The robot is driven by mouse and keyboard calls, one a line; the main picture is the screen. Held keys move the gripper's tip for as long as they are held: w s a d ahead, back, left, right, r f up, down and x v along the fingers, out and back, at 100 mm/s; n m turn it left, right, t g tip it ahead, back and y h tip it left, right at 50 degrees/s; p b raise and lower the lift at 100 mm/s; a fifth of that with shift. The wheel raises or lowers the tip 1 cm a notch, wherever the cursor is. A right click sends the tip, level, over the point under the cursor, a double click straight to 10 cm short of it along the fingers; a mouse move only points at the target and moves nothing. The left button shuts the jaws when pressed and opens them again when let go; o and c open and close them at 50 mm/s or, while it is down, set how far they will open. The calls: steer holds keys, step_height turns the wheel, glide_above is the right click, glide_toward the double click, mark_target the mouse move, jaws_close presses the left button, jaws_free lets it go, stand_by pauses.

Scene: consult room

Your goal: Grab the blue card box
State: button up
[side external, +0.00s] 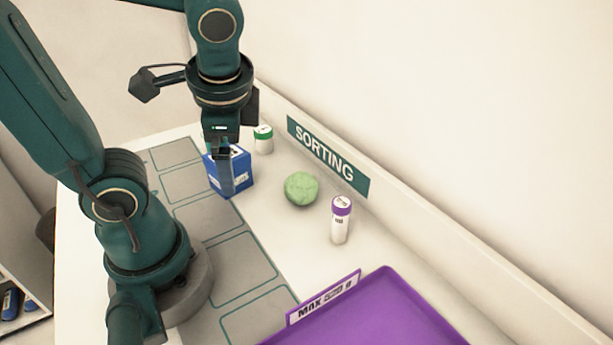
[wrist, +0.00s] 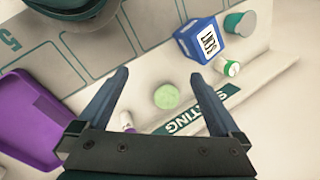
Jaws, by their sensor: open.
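The blue card box (side external: 238,172) stands upright on the white table, with white lettering on its side, behind and beside my gripper in the side view. In the wrist view the blue card box (wrist: 202,41) lies beyond the fingertips, up and to the right, outside the gap between them. My gripper (side external: 224,188) hangs in front of the box in the side view and hides part of it. In the wrist view my gripper (wrist: 158,74) has its two fingers wide apart with nothing held between them. I cannot tell whether a finger touches the box.
A green-capped bottle (side external: 263,139) stands just behind the box. A green ball (side external: 301,189) and a purple-capped bottle (side external: 340,220) stand to the right. A purple tray (side external: 372,318) is at the front. The SORTING sign (side external: 327,157) is on a low back ledge. A grey-green cup (wrist: 241,23) is near the box.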

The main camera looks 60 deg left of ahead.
steer(key=w+a+f+m+g+y, duration=0.1)
steer(key=w+f+m+y, duration=0.1)
steer(key=m+y, duration=0.1)
steer(key=w+a+f+m+g+y, duration=0.1)
steer(key=f+m+y, duration=0.2)
steer(key=w+a+f+m+g+y, duration=0.1)
steer(key=w+f+m+y, duration=0.1)
steer(key=m+y, duration=0.1)
steer(key=shift+w+a+f+m+g, duration=0.25)
steer(key=shift+w+a+m+g, duration=0.05)
steer(key=shift+m, duration=0.2)
steer(key=shift+s+a+f, duration=0.1)
steer(key=shift+a+f, duration=0.1)
steer(key=shift+a, duration=0.15)
steer(key=x, duration=1.1)
steer(key=shift+f, duration=0.1)
steer(key=c, duration=1.2)
